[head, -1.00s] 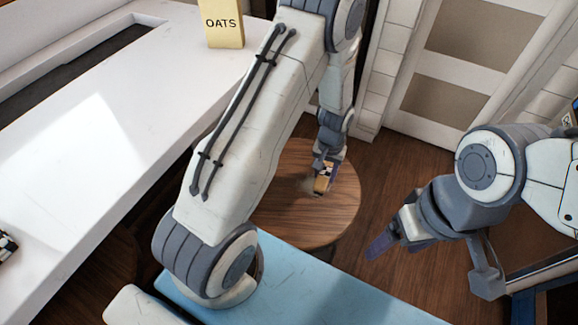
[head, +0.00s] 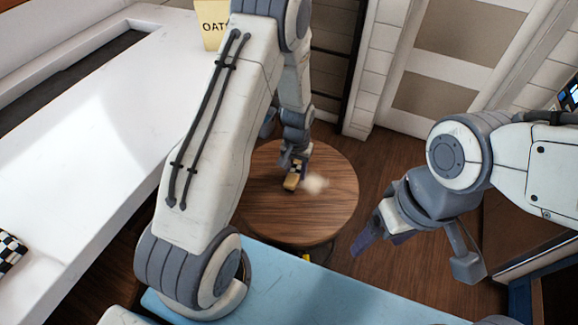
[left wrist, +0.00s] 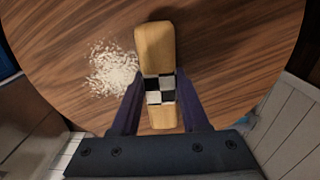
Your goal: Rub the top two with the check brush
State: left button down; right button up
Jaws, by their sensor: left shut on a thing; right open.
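The check brush (head: 291,182) has a wooden block and a black-and-white checked band; it also shows in the left wrist view (left wrist: 155,48). My left gripper (head: 298,166) is shut on it around the checked band. The brush is at the round wooden top (head: 290,222), left of a patch of white powder (head: 316,184); I cannot tell whether it touches the wood. My right gripper (head: 383,240) is open and empty, right of the round top.
A white counter (head: 90,150) runs along the left, with an oats box (head: 214,28) at its back and a checked thing (head: 9,250) at the left edge. A light blue surface (head: 300,285) lies in front. Wooden floor surrounds the round top.

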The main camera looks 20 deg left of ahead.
pick_arm(q)
notch_tip(320, 180, up, 2)
jog(key=shift+a+r+p, duration=0.1)
jog(key=shift+r+p, duration=0.15)
jog(key=shift+p, duration=0.5)
jog(key=shift+s+r+p, duration=0.1)
jog(key=shift+r+p, duration=0.25)
jog(key=shift+a+r+p, duration=0.15)
jog(key=shift+r+p, duration=1.85)
jog(key=shift+r, duration=0.45)
